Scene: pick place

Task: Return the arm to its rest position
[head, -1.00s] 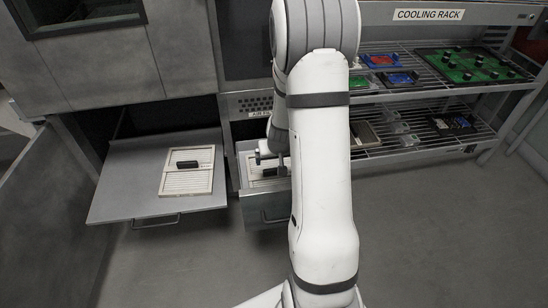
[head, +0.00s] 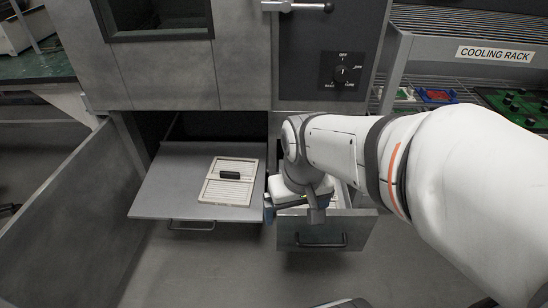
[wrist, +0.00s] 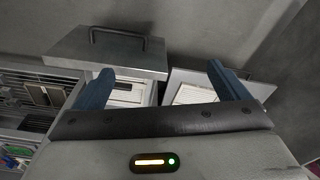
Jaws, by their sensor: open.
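My gripper shows in the wrist view (wrist: 163,84) as two blue fingers spread wide apart with nothing between them. In the head view my white arm reaches in from the right. Its wrist hangs over the pulled-out right drawer (head: 318,228), and the fingers are mostly hidden there. A pale panel inside that drawer is partly covered by my arm; a pale slatted panel also shows in the wrist view (wrist: 130,92).
A pulled-out left tray (head: 165,190) holds a pale slatted panel (head: 228,192) with a black handle. An open door (head: 75,215) stands at the left. The cooling rack (head: 440,50) with coloured boards is at the right, partly behind my arm. Grey floor lies in front.

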